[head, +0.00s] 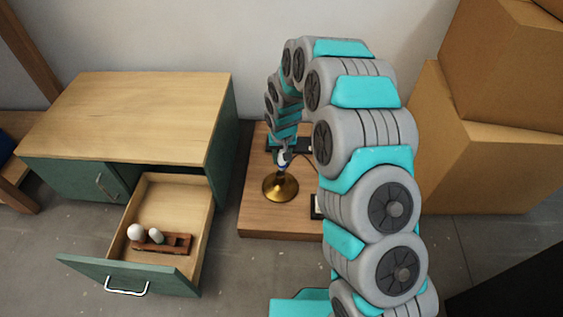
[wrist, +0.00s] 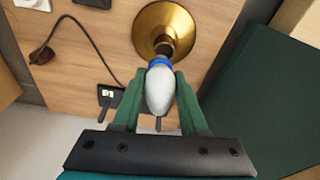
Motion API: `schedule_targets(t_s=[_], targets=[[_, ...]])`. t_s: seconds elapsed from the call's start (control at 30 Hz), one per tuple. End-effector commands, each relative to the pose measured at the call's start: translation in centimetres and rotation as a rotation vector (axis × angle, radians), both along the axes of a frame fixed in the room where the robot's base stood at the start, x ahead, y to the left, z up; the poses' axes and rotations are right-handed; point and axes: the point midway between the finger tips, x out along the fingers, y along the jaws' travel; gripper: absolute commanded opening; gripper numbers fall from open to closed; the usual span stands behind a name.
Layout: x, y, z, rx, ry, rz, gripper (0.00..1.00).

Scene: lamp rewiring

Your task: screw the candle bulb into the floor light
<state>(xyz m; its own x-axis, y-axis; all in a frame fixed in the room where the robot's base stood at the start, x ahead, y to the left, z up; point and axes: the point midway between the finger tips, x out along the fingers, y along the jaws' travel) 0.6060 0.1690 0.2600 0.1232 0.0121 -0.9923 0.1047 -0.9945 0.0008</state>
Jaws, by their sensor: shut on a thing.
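The floor light has a round brass base (head: 281,186) on a low wooden platform; the brass (wrist: 152,22) also shows at the top of the wrist view. My gripper (wrist: 160,82) is above the lamp, its green fingers closed on both sides of the white candle bulb (wrist: 160,93). A blue ring (wrist: 160,63) lies at the bulb's lamp-side end, in line with the dark lamp stem. Whether the bulb's thread is in the socket cannot be told. In the head view my gripper (head: 284,152) is small and partly hidden by my arm.
An open drawer (head: 208,215) at left holds a wooden rack (head: 178,243) with a round bulb (head: 135,231) and a smaller bulb (head: 156,236). Cardboard boxes (head: 440,150) stand right.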

Motion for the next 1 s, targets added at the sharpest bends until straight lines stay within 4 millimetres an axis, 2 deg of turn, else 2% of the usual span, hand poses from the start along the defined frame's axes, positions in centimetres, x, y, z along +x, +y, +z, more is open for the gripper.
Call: schedule_targets(t_s=[0.1, 0.37, 0.8, 1.0], targets=[[0.1, 0.6, -0.3, 0.0, 0.002, 0.003, 0.0], [0.0, 0.6, -1.2, 0.0, 0.004, 0.003, 0.0], [0.0, 0.5, -4.0, -0.001, 0.004, 0.003, 0.0], [0.0, 0.5, -4.4, 0.0, 0.003, 0.003, 0.0]])
